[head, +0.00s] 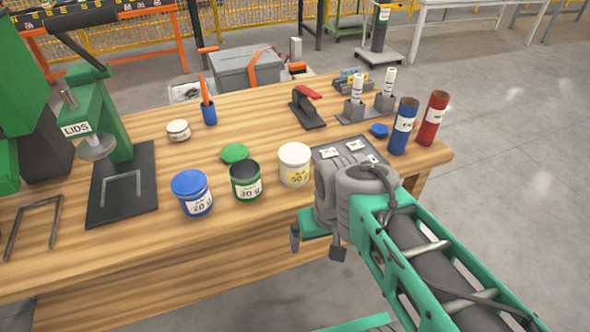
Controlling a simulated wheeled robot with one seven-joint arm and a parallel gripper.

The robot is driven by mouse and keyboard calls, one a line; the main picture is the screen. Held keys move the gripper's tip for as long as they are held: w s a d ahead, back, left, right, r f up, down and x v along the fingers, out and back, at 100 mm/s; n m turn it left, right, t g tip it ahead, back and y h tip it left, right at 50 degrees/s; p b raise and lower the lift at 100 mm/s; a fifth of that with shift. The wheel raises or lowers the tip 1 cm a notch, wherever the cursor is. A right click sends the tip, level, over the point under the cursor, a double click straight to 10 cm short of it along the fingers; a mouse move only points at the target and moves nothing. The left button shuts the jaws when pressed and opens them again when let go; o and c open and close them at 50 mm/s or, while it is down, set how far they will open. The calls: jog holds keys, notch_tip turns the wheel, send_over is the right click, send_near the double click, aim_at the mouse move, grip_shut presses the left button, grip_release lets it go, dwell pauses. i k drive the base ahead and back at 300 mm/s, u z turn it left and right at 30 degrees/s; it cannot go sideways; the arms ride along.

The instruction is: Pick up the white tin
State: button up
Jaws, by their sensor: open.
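The white tin (294,165) stands upright on the wooden workbench (150,239), near its front edge. It has a white top and a yellow-and-white label reading 50 g. My gripper (317,247) is open, in front of the bench edge and below and to the right of the tin in the picture. Its two dark fingers are apart, with nothing seen between them. My wrist is close to the tin's right side in the picture; I cannot tell the true gap.
A green tin (245,182) stands open just left of the white tin, with a green lid (235,153) behind. A blue-lidded tin (192,194) is farther left. A dark plate (350,150), blue tube (402,127) and red tube (432,119) are right. A green lid press (95,125) stands left.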

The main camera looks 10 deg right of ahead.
aim_at(293, 177)
jog(key=z, duration=1.5)
jog(key=k, duration=1.15)
jog(key=u, duration=1.8)
jog(key=i, duration=1)
jog(key=z, duration=0.05)
